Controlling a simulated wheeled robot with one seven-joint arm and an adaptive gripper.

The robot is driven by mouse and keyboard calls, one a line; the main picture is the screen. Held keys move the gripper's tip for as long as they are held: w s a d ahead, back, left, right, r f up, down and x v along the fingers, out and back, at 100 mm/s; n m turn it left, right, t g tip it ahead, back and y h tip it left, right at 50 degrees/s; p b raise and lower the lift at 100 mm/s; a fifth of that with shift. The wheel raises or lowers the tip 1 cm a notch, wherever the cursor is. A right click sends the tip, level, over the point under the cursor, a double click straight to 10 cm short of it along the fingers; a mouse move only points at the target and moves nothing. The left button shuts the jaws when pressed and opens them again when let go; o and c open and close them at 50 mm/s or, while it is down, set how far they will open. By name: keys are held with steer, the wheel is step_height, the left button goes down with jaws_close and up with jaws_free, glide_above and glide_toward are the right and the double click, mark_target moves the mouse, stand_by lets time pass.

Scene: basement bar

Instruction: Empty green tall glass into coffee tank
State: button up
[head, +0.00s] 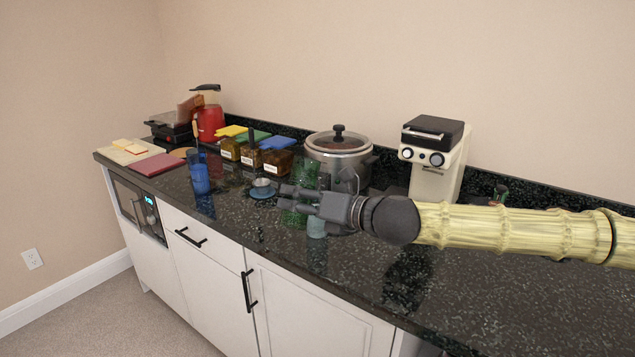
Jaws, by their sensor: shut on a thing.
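A green, see-through tall glass (293,219) is at my gripper (283,197), near the front middle of the counter. My gripper comes in from the right and is shut on the glass; its dark fingers cover part of it. The glass looks about upright, but I cannot tell whether it is lifted or what it holds. A white and black coffee machine (433,150) stands at the back right, behind my arm. I cannot make out a separate coffee tank; my arm hides the machine's lower part.
A lidded pot (338,150) stands behind my gripper. A small metal cup (262,188) and a blue glass (200,180) stand to the left. Several jars (277,162) line the back. The right front counter (480,290) is clear.

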mark_target(297, 224)
steer(key=shift+s+a+f+n+t+b, duration=0.15)
steer(key=shift+f+n+b, duration=0.4)
steer(key=shift+f+b, duration=0.85)
steer(key=shift+s+f+n+t+b, duration=0.25)
steer(key=shift+f+n+b, duration=0.35)
steer(key=shift+b, duration=1.5)
steer(key=n+b, duration=0.1)
steer(key=b, duration=0.1)
steer(key=f+n+b, duration=0.1)
steer(key=b, duration=0.2)
steer(key=shift+s+a+f+n+t+y, duration=0.1)
steer(key=shift+s+f+n+t+y, duration=0.05)
steer(key=shift+n+t+y, duration=0.2)
steer(key=shift+b, duration=0.35)
steer(key=shift+n+b, duration=0.5)
